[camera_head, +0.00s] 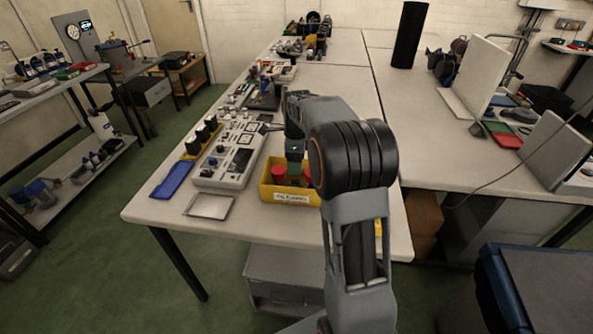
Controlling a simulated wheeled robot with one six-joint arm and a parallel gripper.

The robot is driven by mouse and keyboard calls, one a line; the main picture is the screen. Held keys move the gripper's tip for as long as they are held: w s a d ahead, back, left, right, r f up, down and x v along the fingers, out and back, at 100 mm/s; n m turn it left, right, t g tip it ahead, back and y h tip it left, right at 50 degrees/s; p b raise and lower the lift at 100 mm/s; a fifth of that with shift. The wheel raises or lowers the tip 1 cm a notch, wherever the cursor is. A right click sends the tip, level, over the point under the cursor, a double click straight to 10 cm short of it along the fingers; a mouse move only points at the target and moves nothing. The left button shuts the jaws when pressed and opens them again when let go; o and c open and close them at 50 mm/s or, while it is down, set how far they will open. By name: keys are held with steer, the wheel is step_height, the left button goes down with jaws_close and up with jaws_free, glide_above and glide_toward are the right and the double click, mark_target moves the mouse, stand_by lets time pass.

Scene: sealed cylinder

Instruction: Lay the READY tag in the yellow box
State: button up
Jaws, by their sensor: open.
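The yellow box (268,191) stands near the front edge of the near table, with a white label (291,197) on its front whose writing is too small to read. A red round item (278,173) and some darker green items show inside it. My gripper (295,174) points down over the box, open, partly hidden by my own arm. I cannot make out the fingertips clearly or whether they touch anything. I cannot pick out the READY tag. The right part of the box is hidden behind my arm.
A light control panel (226,165) lies left of the box. A silver tray (209,206) and a blue tray (172,180) lie at the table's left front. A black tower (409,36) stands farther back. The tabletop right of my arm is mostly clear.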

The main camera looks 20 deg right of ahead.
steer(key=s+a+r+n+t, duration=0.1)
steer(key=s+a+r+n, duration=0.15)
steer(key=s+n, duration=0.3)
steer(key=s+a+r+n, duration=0.2)
steer(key=s+a+n, duration=0.2)
steer(key=s+n, duration=0.15)
steer(key=s+a+f+n+t, duration=0.1)
steer(key=s+a+f+n, duration=0.1)
steer(key=s+n, duration=0.3)
steer(key=s+a+f+n+t, duration=0.1)
steer(key=s+a+n, duration=0.1)
steer(key=s+n, duration=0.4)
steer(key=n, duration=0.2)
steer(key=shift+a+f+n, duration=0.3)
steer(key=shift+f, duration=0.1)
steer(key=shift+s+r, duration=0.1)
step_height(320, 180, up, 8)
steer(key=p, duration=0.7)
steer(key=shift+t, duration=0.3)
steer(key=shift+s+a+r, duration=0.1)
